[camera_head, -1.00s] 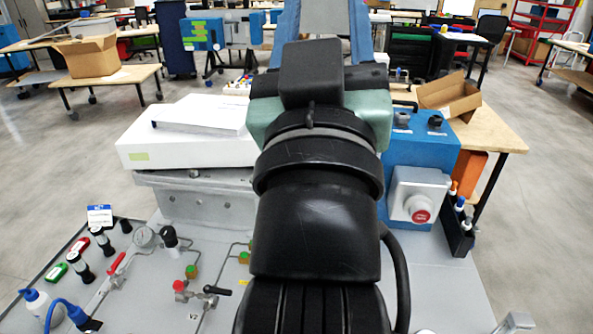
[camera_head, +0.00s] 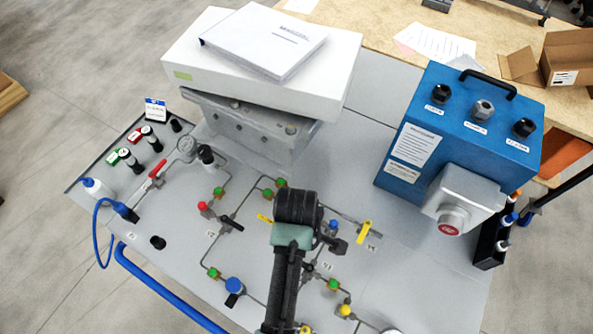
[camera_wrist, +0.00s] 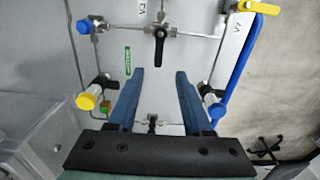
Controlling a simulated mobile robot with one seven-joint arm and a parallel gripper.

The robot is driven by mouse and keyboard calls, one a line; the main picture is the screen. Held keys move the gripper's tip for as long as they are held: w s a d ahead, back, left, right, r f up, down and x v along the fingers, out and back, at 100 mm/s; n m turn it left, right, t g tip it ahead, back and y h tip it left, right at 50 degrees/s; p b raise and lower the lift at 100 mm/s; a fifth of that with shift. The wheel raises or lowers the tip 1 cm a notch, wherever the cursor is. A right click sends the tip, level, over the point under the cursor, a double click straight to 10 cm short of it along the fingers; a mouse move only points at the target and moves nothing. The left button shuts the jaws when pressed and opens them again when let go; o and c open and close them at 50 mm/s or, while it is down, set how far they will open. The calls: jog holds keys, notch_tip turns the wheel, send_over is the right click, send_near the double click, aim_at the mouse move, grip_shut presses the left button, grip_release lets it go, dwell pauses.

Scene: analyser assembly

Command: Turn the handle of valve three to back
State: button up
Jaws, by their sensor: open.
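The black handle (camera_wrist: 159,47) of a valve, beside a label that seems to read V3, hangs from a pipe fitting at the top of the wrist view. It points down the picture, toward my gripper (camera_wrist: 159,73). My gripper has two blue fingers spread apart with nothing between them. The handle's end lies ahead of the gap, and I see no contact. In the head view my arm reaches over the grey panel (camera_head: 190,290) and hides part of the piping; my fingers cannot be made out there.
In the wrist view, a yellow knob (camera_wrist: 87,101) is left of the fingers and a blue knob (camera_wrist: 216,111) right. A yellow handle (camera_wrist: 260,8) is at upper right. In the head view, a blue control box (camera_head: 470,120) stands right and a white box (camera_head: 335,70) behind.

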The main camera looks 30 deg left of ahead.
notch_tip(320, 180, down, 8)
jog(key=shift+w+f, duration=0.1)
jog(key=shift+f, duration=0.1)
jog(key=shift+c, duration=0.2)
grip_shut()
